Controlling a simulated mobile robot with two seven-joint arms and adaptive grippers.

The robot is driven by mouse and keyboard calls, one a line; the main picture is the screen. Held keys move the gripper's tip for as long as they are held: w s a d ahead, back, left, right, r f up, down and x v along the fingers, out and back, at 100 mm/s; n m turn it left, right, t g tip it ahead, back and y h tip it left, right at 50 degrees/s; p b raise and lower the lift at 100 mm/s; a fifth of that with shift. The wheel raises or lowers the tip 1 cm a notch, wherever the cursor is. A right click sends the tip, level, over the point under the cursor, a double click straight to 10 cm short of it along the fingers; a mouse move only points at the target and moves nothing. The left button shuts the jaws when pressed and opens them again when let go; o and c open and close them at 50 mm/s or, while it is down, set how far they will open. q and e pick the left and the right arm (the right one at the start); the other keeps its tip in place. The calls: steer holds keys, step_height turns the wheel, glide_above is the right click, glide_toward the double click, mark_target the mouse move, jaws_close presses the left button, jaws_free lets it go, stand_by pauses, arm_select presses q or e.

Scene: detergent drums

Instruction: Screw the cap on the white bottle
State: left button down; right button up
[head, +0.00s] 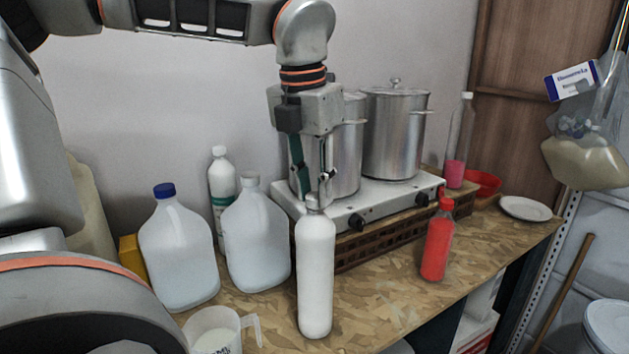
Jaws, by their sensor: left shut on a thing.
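The white bottle (316,275) stands upright near the front of the wooden table. My left gripper (312,196) points down right above it and is shut on a small light cap (312,203). The cap sits at the bottle's mouth, in line with the neck; I cannot tell how far the threads are engaged. The fingertips partly hide the cap. My right gripper is not in view.
Two jugs, one blue-capped (178,250) and one white-capped (258,238), stand left of the bottle. A measuring cup (213,331) is front left. A stove (357,205) with steel pots (395,135) is behind. A red bottle (437,243) stands right, with clear table between.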

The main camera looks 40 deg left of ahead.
arm_select(q)
steer(key=shift+f, duration=0.15)
steer(key=m, duration=0.5)
steer(key=shift+a+h, duration=0.1)
steer(key=shift+h, duration=0.3)
steer(key=c, duration=1.3)
jaws_free()
steer(key=shift+o, duration=0.2)
steer(key=shift+r, duration=0.2)
steer(key=shift+r, duration=3.95)
steer(key=shift+f, duration=0.1)
